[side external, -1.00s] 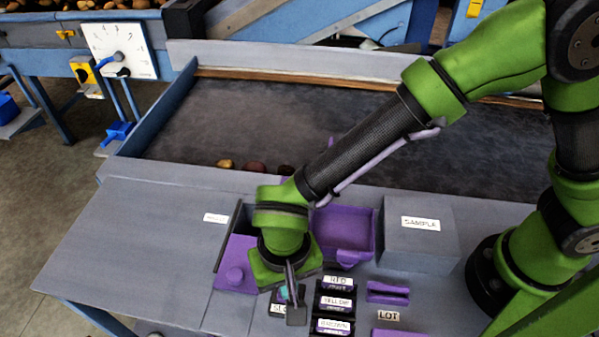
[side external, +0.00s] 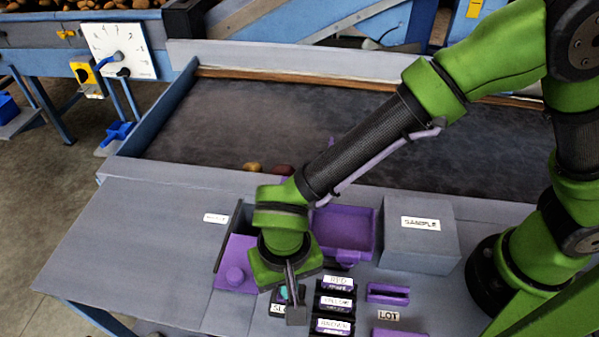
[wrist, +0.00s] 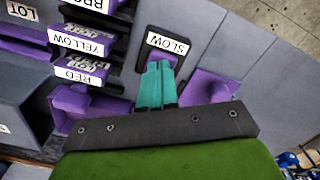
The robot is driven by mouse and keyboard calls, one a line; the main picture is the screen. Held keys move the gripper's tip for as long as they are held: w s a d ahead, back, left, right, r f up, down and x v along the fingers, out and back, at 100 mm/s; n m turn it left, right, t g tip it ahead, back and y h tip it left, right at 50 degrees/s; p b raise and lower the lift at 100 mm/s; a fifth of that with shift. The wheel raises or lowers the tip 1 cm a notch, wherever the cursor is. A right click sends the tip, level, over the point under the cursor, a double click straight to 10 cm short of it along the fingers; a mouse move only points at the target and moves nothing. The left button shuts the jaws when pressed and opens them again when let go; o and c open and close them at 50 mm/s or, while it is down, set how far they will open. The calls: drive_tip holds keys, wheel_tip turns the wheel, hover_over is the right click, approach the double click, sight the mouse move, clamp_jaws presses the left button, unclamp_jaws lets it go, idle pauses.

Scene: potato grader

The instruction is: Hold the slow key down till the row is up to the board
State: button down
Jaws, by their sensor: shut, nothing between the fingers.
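The slow key (side external: 276,309), a dark block with a white label, is at the front of the bench, partly hidden by my gripper. In the wrist view its SLOW label (wrist: 168,42) shows just beyond my fingertips. My gripper (side external: 286,293) points down at the key, its teal fingers shut together and empty. The fingertips (wrist: 160,64) appear to be on the key; how far it is pressed I cannot tell. Potatoes, one yellowish (side external: 252,168) and one reddish (side external: 283,170), lie in a row at the belt's near edge. My arm hides the row's right end. I cannot clearly make out the board.
RED (side external: 338,282), YELLOW (side external: 336,302) and a third labelled key stand right of the slow key. A purple tray (side external: 345,230) and grey SAMPLE box (side external: 420,235) stand behind. A purple knobbed panel (side external: 236,268) is left of my gripper.

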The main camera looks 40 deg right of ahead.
wheel_tip(320, 180, up, 7)
idle(0.4)
drive_tip(key=shift+f+n, duration=0.1)
drive_tip(key=shift+n, duration=0.3)
drive_tip(key=d+r+t, duration=0.2)
drive_tip(key=d+r, duration=0.3)
drive_tip(key=d, duration=0.5)
drive_tip(key=d+r+m+t+y, duration=0.1)
drive_tip(key=d+r, duration=0.3)
drive_tip(key=d, duration=0.6)
drive_tip(key=d+r+t+y, duration=0.1)
drive_tip(key=d+r+t, duration=0.3)
drive_tip(key=d, duration=0.7)
drive_tip(key=shift+w+r+m, duration=0.25)
drive_tip(key=shift+r+m, duration=0.15)
drive_tip(key=shift+r, duration=0.4)
